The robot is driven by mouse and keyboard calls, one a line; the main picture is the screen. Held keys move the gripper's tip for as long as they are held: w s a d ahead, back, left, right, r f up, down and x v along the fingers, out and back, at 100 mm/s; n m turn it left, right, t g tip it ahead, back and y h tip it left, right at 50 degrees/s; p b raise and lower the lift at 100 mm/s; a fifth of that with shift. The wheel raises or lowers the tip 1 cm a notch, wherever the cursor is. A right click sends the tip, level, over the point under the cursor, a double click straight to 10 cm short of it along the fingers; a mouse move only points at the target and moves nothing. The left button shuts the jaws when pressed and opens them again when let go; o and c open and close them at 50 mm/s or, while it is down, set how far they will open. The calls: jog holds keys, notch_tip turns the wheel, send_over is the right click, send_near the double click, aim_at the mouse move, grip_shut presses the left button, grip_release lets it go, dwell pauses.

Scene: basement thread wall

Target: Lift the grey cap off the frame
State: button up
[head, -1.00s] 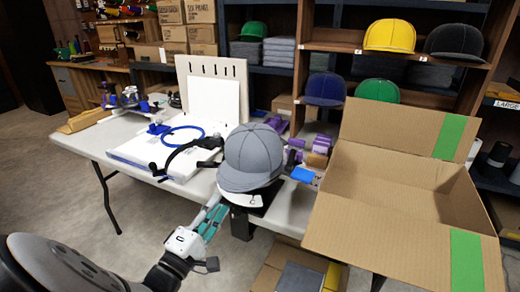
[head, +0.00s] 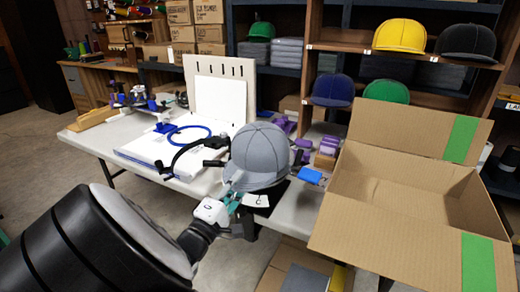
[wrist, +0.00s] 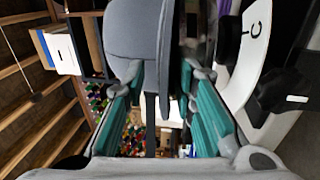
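The grey cap (head: 258,155) sits on its holder at the table's front edge, brim toward the front left. A white plate marked C (head: 256,200) shows below it, and also at the right of the wrist view (wrist: 256,45). My gripper (head: 234,199) is at the brim's front edge. In the wrist view, the teal fingers of my gripper (wrist: 160,78) stand apart on either side of the cap's brim (wrist: 165,50), seen nearly edge-on. Gaps seem to remain beside it. The crown (wrist: 130,30) fills the upper middle.
An open cardboard box (head: 400,215) with green tape stands right of the cap. Purple spools and a blue block (head: 310,176) lie close behind it. Shelves with caps stand behind.

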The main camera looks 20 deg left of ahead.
grip_shut()
jog(key=shift+s+r+p, duration=0.2)
jog(key=shift+r+p, duration=0.4)
jog(key=shift+r, duration=0.5)
jog(key=shift+s+r+p, duration=0.15)
jog(key=shift+r+p, duration=0.45)
jog(key=shift+r, duration=0.5)
jog(key=shift+s+r+p, duration=0.2)
jog(key=shift+r+p, duration=0.4)
jog(key=shift+r, duration=0.5)
jog(key=r, duration=0.1)
jog(key=r+p, duration=0.2)
jog(key=r, duration=0.1)
jog(key=shift+s, duration=0.35)
